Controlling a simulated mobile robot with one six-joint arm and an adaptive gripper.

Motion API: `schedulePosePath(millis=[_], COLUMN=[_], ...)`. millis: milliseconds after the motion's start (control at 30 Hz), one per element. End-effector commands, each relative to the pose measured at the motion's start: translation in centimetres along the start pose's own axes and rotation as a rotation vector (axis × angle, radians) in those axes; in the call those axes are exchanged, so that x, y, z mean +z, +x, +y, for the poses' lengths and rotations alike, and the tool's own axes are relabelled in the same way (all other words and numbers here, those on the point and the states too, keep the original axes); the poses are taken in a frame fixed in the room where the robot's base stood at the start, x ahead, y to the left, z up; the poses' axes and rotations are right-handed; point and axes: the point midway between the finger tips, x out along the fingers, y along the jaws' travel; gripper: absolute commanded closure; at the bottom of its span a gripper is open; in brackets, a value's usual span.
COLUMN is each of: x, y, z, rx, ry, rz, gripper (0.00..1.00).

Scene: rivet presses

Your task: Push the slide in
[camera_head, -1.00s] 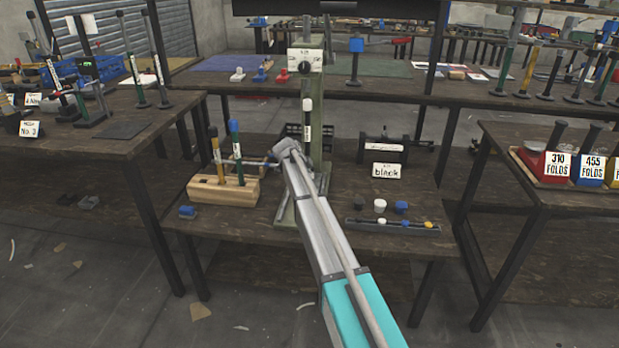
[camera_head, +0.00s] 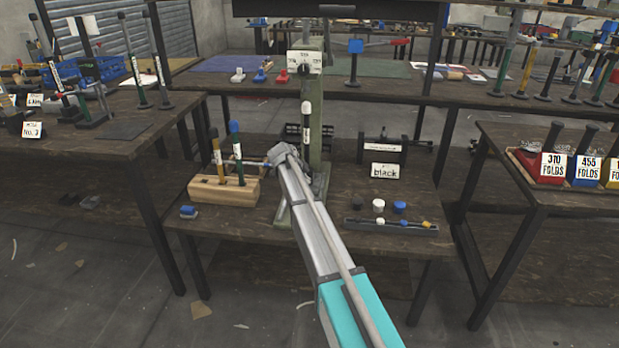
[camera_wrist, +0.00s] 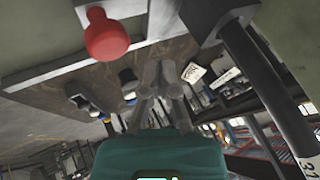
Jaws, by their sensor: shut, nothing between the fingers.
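The green press (camera_head: 315,115) stands upright on the middle table, with a white label near its top and a dark handle (camera_head: 306,125) hanging in front. In the wrist view a red round knob (camera_wrist: 107,38) sticks out from a pale metal part at the upper left; I take it for the slide's knob. A dark lever (camera_wrist: 265,85) with a number label crosses the right side. My gripper (camera_wrist: 160,72) is shut and empty, below and right of the red knob, with no contact visible.
A wooden block (camera_head: 222,190) with two upright handles stands left of the press. A small blue piece (camera_head: 188,212) lies at the table's left.

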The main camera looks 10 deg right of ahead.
Motion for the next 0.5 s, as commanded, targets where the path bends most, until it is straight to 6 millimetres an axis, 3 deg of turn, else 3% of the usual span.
schedulePosePath(millis=[33,500], x=[-0.2,-0.2], y=[-1.0,-5.8], z=[-0.1,-0.1], rx=[0.000,0.000], ry=[-0.001,0.000], rz=[0.000,0.000], gripper=[1.00,1.00])
